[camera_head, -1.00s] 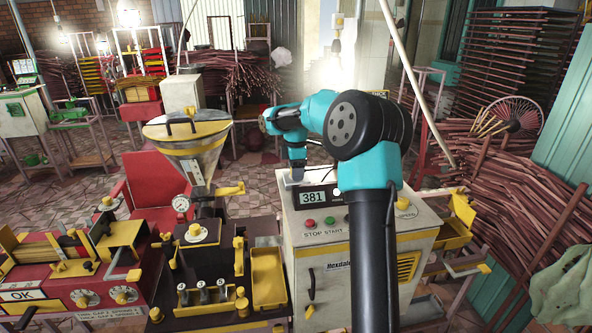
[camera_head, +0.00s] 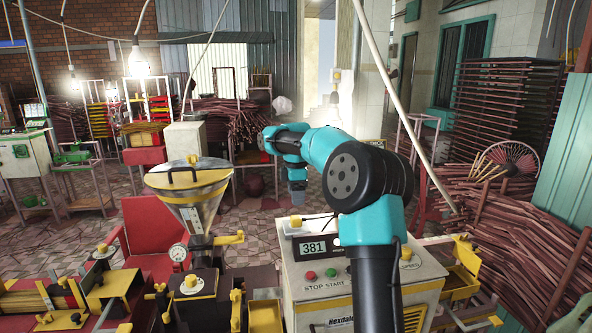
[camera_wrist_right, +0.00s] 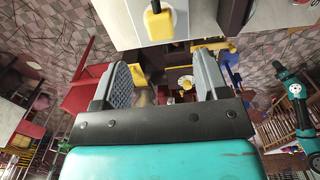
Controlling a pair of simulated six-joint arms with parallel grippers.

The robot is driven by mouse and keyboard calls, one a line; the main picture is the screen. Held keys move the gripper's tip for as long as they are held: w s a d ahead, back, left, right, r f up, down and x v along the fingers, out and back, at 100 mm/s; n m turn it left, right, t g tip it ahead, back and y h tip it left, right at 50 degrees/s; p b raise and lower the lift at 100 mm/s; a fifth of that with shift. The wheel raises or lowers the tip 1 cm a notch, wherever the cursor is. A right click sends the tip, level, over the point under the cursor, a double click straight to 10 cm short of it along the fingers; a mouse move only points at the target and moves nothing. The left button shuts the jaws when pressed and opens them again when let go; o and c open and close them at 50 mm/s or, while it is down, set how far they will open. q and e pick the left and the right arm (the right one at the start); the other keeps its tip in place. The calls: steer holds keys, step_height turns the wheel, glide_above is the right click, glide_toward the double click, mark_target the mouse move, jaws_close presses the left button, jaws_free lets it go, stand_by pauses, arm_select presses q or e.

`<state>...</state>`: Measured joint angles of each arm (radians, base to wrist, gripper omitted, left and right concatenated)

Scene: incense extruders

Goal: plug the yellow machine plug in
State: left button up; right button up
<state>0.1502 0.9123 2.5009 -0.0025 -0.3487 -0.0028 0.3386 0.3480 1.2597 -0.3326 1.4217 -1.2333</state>
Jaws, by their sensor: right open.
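A small yellow piece on the box's top left (camera_head: 296,221) in the head view looks like the same thing. My right gripper (camera_wrist_right: 162,78) is open, its two grey pads wide apart with nothing between them. In the head view it points down above the box's back left (camera_head: 297,192), apart from the box top. The yellow piece lies beyond the fingertips. I cannot make out a socket. My left gripper is not in view.
The white control box (camera_head: 320,285) has a display reading 381 and START and STOP buttons. Left of it stand a funnel machine (camera_head: 190,190) with a gauge, a red chair (camera_head: 150,225) and a red and yellow machine (camera_head: 60,300). Stick piles (camera_head: 520,240) fill the right.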

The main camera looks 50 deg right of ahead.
step_height(320, 180, up, 8)
steer(key=shift+r, duration=0.2)
stand_by(0.5)
